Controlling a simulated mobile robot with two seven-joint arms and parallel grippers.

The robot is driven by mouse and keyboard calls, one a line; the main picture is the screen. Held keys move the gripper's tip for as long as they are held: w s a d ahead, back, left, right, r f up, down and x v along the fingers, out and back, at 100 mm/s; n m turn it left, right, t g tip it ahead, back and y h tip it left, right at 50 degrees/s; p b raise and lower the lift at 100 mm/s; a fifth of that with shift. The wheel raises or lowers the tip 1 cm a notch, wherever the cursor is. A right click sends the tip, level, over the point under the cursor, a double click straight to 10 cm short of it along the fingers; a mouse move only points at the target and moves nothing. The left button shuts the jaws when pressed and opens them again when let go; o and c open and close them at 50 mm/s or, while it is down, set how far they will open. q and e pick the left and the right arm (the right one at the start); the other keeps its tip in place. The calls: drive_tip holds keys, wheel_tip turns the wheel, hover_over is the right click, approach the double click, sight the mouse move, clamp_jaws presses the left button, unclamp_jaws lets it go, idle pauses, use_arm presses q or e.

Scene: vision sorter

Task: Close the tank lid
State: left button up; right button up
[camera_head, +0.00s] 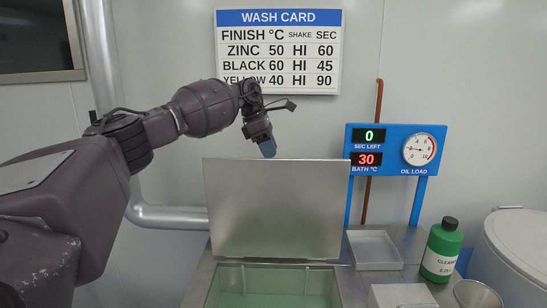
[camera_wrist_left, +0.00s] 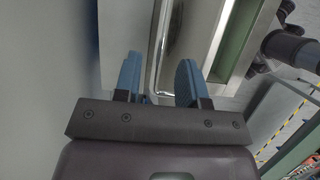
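The tank lid (camera_head: 277,210) is a flat grey metal panel standing upright, open, at the back of the tank (camera_head: 278,264). Pale green liquid shows inside the tank. My left gripper (camera_head: 268,150) reaches over from the left and points down at the lid's top edge, partly hidden behind it. In the left wrist view, the blue fingers of my left gripper (camera_wrist_left: 160,84) are apart. A shiny metal bar or edge (camera_wrist_left: 166,45) runs between them; I cannot tell whether either finger touches it. My right gripper is not identifiable in either view.
A sign with readouts and an oil gauge (camera_head: 396,150) stands right of the lid. A shallow tray (camera_head: 375,250), a green bottle (camera_head: 442,250), a metal cup (camera_head: 476,294) and a white drum (camera_head: 515,245) are at the right. A pipe (camera_head: 170,217) runs behind my left arm.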

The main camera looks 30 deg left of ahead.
use_arm(q)
drive_tip(key=shift+x, duration=1.6)
drive_tip(key=shift+c, duration=0.5)
drive_tip(key=shift+r, duration=0.1)
clamp_jaws()
